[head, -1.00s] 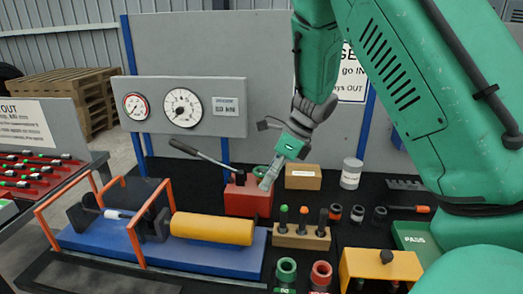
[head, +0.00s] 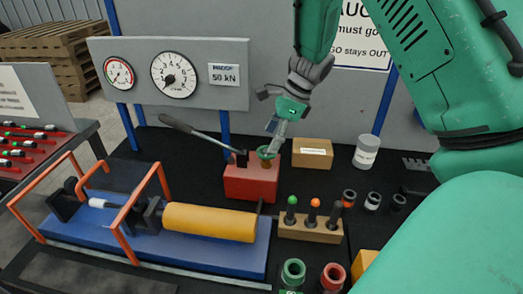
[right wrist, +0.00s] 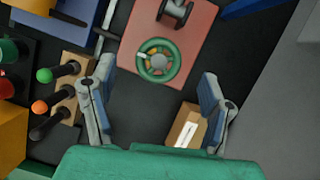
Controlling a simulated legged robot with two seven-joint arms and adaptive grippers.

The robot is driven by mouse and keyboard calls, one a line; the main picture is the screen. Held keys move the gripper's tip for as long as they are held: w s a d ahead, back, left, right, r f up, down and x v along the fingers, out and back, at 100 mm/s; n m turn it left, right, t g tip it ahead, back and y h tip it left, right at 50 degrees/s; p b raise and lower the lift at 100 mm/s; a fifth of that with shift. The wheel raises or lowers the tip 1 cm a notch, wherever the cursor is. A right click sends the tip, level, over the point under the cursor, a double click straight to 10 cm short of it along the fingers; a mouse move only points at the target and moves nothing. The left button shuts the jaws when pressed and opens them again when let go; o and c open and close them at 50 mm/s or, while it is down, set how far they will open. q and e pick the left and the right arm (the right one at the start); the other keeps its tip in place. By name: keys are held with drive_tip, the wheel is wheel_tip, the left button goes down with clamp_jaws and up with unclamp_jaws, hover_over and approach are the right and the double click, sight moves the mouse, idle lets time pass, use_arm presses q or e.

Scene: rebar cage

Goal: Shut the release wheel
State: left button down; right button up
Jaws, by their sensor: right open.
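The release wheel (head: 266,153) is a small green handwheel on top of a red pump block (head: 250,182), at its right side. A lever handle (head: 200,137) slopes up to the left from the block. In the right wrist view the whole wheel (right wrist: 158,60) shows from above, with a pale mark on its rim. My right gripper (head: 274,133) is just above and behind the wheel in the head view. In the right wrist view its two fingers (right wrist: 162,100) are wide apart and empty, with the wheel ahead between them and not touched. My left gripper is not in view.
A yellow cylinder (head: 210,221) lies on a blue bed (head: 120,240) with orange guard frames. A wooden block (head: 305,231) with several tipped pins stands right of the pump. A cardboard box (head: 312,153) and a white jar (head: 366,152) stand behind. Gauges (head: 174,74) hang on the panel.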

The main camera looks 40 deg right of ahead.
sight(266, 151)
drive_tip(key=f, duration=0.3)
drive_tip(key=w+d+f, duration=0.1)
drive_tip(key=shift+d+f, duration=0.1)
drive_tip(key=shift+f, duration=0.25)
drive_tip(key=shift+a+f, duration=0.15)
drive_tip(key=shift+a, duration=0.2)
drive_tip(key=a, duration=0.3)
drive_tip(key=shift+w+a+r, duration=0.15)
drive_tip(key=shift+a+r, duration=0.05)
drive_tip(key=shift+r, duration=0.05)
drive_tip(key=shift+a, duration=0.15)
drive_tip(key=c, duration=0.5)
drive_tip(key=shift+d+f, duration=0.25)
drive_tip(key=shift+d, duration=0.7)
drive_tip(key=c, duration=0.7)
drive_tip(key=shift+s+d, duration=0.25)
drive_tip(key=shift+d, duration=0.1)
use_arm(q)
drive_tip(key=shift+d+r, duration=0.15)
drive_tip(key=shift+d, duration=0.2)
use_arm(e)
drive_tip(key=shift+a, duration=0.3)
